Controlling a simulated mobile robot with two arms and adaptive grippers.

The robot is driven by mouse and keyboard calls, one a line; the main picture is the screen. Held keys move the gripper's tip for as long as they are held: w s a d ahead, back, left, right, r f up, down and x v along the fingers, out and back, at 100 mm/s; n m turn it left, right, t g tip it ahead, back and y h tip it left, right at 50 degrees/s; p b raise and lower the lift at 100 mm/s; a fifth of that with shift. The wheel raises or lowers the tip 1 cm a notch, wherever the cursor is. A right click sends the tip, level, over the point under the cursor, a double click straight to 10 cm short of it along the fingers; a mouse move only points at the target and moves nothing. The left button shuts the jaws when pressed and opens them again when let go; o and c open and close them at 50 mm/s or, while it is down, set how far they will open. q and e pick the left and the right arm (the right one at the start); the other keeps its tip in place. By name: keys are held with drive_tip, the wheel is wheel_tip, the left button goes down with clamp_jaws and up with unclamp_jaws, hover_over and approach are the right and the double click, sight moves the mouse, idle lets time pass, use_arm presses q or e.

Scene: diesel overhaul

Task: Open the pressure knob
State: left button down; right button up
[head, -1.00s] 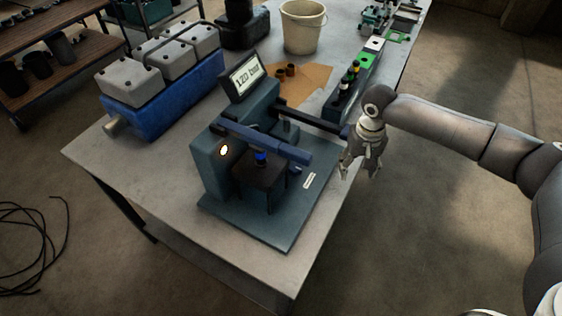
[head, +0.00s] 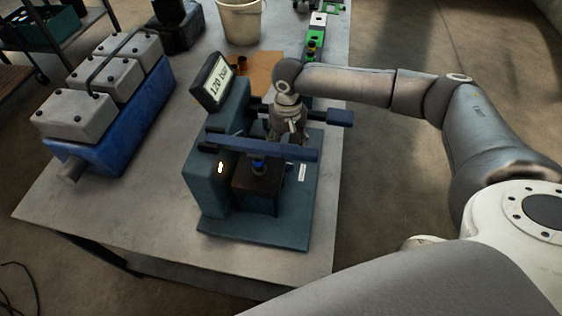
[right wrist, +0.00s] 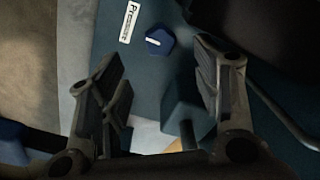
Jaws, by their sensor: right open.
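The pressure knob (right wrist: 159,40) is a small dark blue knob with a white mark, on the teal baseplate of the test stand. In the right wrist view it lies beside the white "Pressure" label (right wrist: 130,21), just beyond the fingertips and nearer the right finger. My right gripper (right wrist: 157,68) is open and empty, apart from the knob. In the head view my right gripper (head: 290,132) hangs over the test stand (head: 218,148), behind the blue lever bar. The label (head: 302,172) shows there, but I cannot make out the knob. My left gripper is not in view.
The long blue lever bar (head: 290,149) crosses close in front of my right gripper. A display (head: 213,81) reads 120 bar. A blue engine block (head: 125,118) stands at left, a bucket (head: 240,22) at the back. The table's front left (head: 120,210) is clear.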

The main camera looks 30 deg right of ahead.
sight(287, 163)
wheel_tip(287, 163, down, 9)
drive_tip(key=shift+r+p, duration=0.2)
drive_tip(key=shift+p, duration=0.9)
drive_tip(key=shift+f, duration=0.65)
drive_tip(key=shift+c, duration=0.5)
drive_tip(key=c, duration=0.9)
